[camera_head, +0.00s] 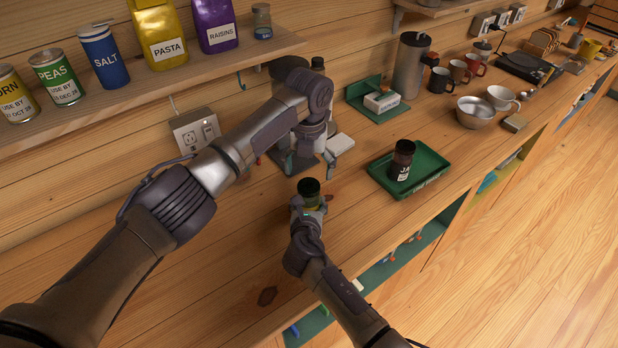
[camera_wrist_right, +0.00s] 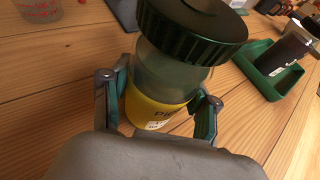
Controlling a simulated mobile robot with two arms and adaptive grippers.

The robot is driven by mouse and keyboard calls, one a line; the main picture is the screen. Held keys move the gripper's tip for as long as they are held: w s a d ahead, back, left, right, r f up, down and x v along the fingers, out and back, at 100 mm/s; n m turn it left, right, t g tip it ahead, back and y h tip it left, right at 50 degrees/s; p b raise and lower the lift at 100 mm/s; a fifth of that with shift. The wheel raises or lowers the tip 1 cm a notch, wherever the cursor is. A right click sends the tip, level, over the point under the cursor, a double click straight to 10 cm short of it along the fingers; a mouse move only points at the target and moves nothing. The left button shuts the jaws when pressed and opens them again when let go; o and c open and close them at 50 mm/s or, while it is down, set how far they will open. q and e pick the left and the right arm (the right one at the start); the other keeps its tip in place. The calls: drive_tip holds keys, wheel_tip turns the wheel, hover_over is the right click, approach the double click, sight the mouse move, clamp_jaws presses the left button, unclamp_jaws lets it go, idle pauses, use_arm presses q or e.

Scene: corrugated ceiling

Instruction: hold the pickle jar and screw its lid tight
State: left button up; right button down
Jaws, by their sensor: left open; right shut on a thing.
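The pickle jar is a clear jar with a yellow label (camera_wrist_right: 152,108) and a dark green ribbed lid (camera_wrist_right: 192,30) on its mouth. In the head view its lid (camera_head: 308,187) shows near the middle of the counter. My right gripper (camera_wrist_right: 160,108) is shut on the jar body below the lid, one finger on each side. It also shows in the head view (camera_head: 309,208). My left gripper (camera_head: 312,165) is open and empty, behind the jar and apart from the lid. How tight the lid sits cannot be told.
A green tray (camera_head: 436,163) with a dark jar (camera_head: 402,160) stands right of the pickle jar. A green holder (camera_head: 364,88) with a white box (camera_head: 381,102) is at the wall. A shelf (camera_head: 150,88) with cans and bags hangs above left.

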use_arm(q)
wheel_tip(320, 180, up, 8)
use_arm(e)
drive_tip(key=shift+f, duration=0.1)
drive_tip(key=shift+c, duration=1.1)
unclamp_jaws()
drive_tip(key=v, duration=1.2)
drive_tip(key=shift+s, duration=0.1)
